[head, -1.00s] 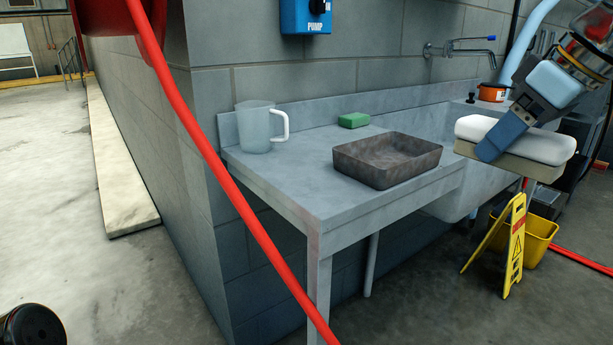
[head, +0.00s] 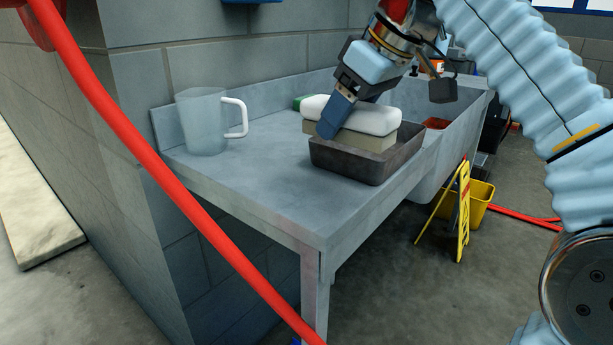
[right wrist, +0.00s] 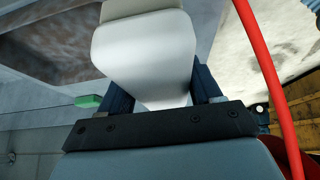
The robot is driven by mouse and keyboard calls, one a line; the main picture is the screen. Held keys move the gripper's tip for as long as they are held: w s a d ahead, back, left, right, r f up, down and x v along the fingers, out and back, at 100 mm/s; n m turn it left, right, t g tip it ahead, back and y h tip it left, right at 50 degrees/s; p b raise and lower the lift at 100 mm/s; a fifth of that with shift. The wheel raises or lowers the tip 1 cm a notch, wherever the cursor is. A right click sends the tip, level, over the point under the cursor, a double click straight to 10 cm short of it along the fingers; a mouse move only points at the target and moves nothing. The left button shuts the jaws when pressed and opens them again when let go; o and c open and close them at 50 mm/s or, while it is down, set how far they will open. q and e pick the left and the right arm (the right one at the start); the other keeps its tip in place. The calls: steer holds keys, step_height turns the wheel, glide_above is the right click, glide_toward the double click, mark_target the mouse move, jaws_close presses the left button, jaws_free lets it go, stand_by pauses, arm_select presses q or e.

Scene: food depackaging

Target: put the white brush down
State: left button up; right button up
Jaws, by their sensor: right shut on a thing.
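The white brush (head: 362,115) has a white rounded top and a beige block of bristles below. My right gripper (head: 330,124) is shut on it, with a finger showing on its near side. The brush is over the dark grey tray (head: 372,172) on the metal counter; whether it touches the tray I cannot tell. In the right wrist view the brush's white top (right wrist: 145,55) sits between both fingers (right wrist: 155,90). My left gripper is not in view.
A clear jug (head: 203,122) with a white handle stands left on the counter (head: 240,185). A green sponge (head: 301,102) is behind the brush. A red hose (head: 130,140) crosses in front. A sink lies right. A yellow sign (head: 462,210) and bucket stand on the floor.

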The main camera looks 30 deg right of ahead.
steer(key=b, duration=0.2)
glide_above(300, 185)
steer(key=s+d, duration=0.1)
steer(key=s, duration=0.1)
step_height(300, 185, down, 5)
steer(key=shift+d+f, duration=0.15)
steer(key=f, duration=0.2)
steer(key=f+b, duration=0.1)
steer(key=shift+w+a+f, duration=0.1)
steer(key=shift+a+f, duration=0.2)
steer(key=shift+f, duration=0.1)
steer(key=o, duration=1)
steer(key=p+v, duration=0.3)
steer(key=v, duration=0.9)
steer(key=shift+r+p, duration=0.15)
steer(key=shift+p, duration=0.15)
